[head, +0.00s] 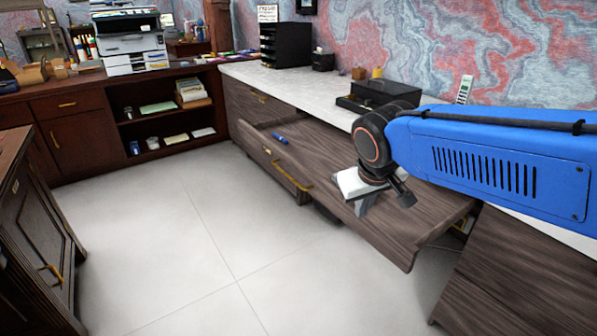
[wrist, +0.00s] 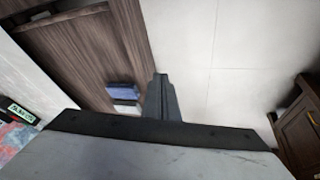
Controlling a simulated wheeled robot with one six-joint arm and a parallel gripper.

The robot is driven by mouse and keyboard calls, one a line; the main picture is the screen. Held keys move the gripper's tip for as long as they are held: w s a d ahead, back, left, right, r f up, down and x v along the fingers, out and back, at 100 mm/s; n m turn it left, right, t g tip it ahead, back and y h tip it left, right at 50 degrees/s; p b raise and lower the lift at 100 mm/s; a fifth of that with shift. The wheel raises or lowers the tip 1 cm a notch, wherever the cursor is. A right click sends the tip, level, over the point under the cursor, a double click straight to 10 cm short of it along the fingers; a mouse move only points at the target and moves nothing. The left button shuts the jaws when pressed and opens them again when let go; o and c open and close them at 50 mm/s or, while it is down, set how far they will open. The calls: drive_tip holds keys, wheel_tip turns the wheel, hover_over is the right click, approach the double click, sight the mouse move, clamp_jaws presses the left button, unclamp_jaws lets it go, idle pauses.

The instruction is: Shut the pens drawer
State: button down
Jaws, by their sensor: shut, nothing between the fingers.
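The pens drawer (head: 320,175) is a wide grey-brown wooden drawer, pulled far out from under the white-topped desk. A small blue item (head: 280,138) lies in it toward its far left end. My gripper (head: 362,207) is shut and empty, pointing down close to the drawer's front edge; whether it touches the wood I cannot tell. In the wrist view the closed fingers (wrist: 161,80) show against the pale floor, just beside the drawer wood (wrist: 75,50). A blue item (wrist: 122,91) and a whitish one lie left of the fingers there.
The white desktop (head: 335,95) carries a black file tower (head: 286,45) and a dark box (head: 385,92). A dark cabinet (head: 30,235) stands at the left. The tiled floor (head: 190,240) between is clear. A shelf unit (head: 165,110) stands at the back.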

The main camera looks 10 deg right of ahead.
drive_tip(key=w+a+n+t+h, duration=0.1)
drive_tip(key=w+a, duration=0.6)
drive_tip(key=w, duration=0.5)
drive_tip(key=w+a+n+t+h, duration=0.1)
drive_tip(key=w+a, duration=0.6)
drive_tip(key=w, duration=0.6)
approach(302, 176)
drive_tip(key=a+f, duration=0.1)
drive_tip(key=f, duration=0.1)
drive_tip(key=w+a+f, duration=0.1)
drive_tip(key=f, duration=0.1)
drive_tip(key=shift+w+a, duration=0.1)
drive_tip(key=shift+a, duration=0.2)
drive_tip(key=shift+w+d+r, duration=0.1)
drive_tip(key=shift+w+d, duration=0.1)
drive_tip(key=shift+d, duration=0.4)
drive_tip(key=shift+w+d+r, duration=0.1)
drive_tip(key=shift+w+d, duration=0.1)
drive_tip(key=shift+d, duration=0.4)
drive_tip(key=shift+w+d+r, duration=0.1)
drive_tip(key=shift+w+d, duration=0.1)
drive_tip(key=shift+d, duration=0.4)
drive_tip(key=shift+d, duration=0.1)
